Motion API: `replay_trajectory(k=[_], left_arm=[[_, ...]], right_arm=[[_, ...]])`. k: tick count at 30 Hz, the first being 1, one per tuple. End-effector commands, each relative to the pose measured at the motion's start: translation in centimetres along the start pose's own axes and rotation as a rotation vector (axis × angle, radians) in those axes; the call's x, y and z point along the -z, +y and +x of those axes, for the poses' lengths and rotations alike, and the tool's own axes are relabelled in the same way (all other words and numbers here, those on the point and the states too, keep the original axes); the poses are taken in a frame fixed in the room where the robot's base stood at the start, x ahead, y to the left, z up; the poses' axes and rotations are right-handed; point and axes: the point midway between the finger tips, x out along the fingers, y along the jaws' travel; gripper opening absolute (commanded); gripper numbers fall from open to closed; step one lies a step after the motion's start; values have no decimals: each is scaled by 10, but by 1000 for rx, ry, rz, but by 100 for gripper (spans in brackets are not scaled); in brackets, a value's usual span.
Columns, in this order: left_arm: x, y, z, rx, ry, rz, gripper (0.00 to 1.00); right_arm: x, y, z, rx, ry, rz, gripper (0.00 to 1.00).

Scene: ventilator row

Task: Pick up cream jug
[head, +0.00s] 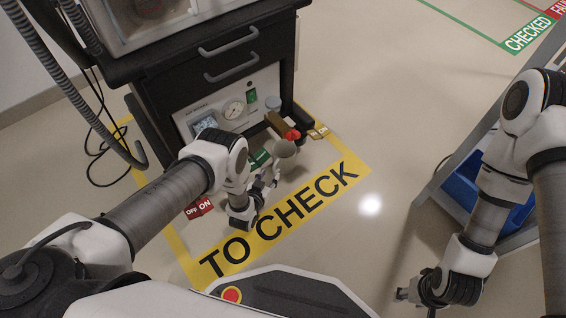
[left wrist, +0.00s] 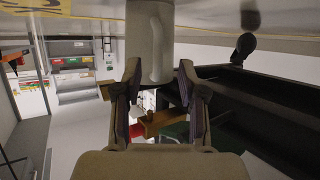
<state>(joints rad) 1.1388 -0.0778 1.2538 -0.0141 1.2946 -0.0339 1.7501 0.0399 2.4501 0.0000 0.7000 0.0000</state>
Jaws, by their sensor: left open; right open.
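The pale cream jug (left wrist: 152,38) fills the upper middle of the left wrist view, where the scene appears upside down. Its handle faces my left gripper (left wrist: 160,82). The gripper's two fingers are spread, with the jug showing between and beyond their tips; I cannot tell whether they touch it. In the head view my left gripper (head: 268,182) is low over the taped floor area. A pale rounded shape beside it appears to be the jug (head: 285,148), partly hidden by the gripper. My right gripper (head: 415,297) is open and empty at the lower right, far from the jug.
A red ON/OFF tag (head: 199,207) lies left. Blue bins (head: 462,188) stand right. The middle floor is clear.

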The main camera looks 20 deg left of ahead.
Motion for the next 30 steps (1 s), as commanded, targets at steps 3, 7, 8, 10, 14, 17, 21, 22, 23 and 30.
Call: replay_trajectory(k=[3,7,8,10,14,17,21,22,23,30], left_arm=[[-6,2,24,0,2,0,41],[-4,2,44,0,0,0,41],[-3,2,46,0,-1,0,41],[0,2,48,0,-2,0,41],[1,2,48,0,-3,0,41],[1,2,48,0,-3,0,16],[1,2,47,0,-3,0,0],[1,2,47,0,-3,0,0],[1,2,47,0,-3,0,0],[1,2,47,0,-3,0,0]], right_arm=[[0,0,24,0,0,0,46],[0,0,36,0,1,3,46],[0,1,36,0,1,3,46],[1,1,36,0,2,3,46],[1,1,34,0,3,4,46],[1,1,34,0,3,4,46],[1,1,34,0,3,4,46],[1,1,34,0,3,4,46],[1,1,34,0,3,4,46],[1,1,33,0,2,3,46]])
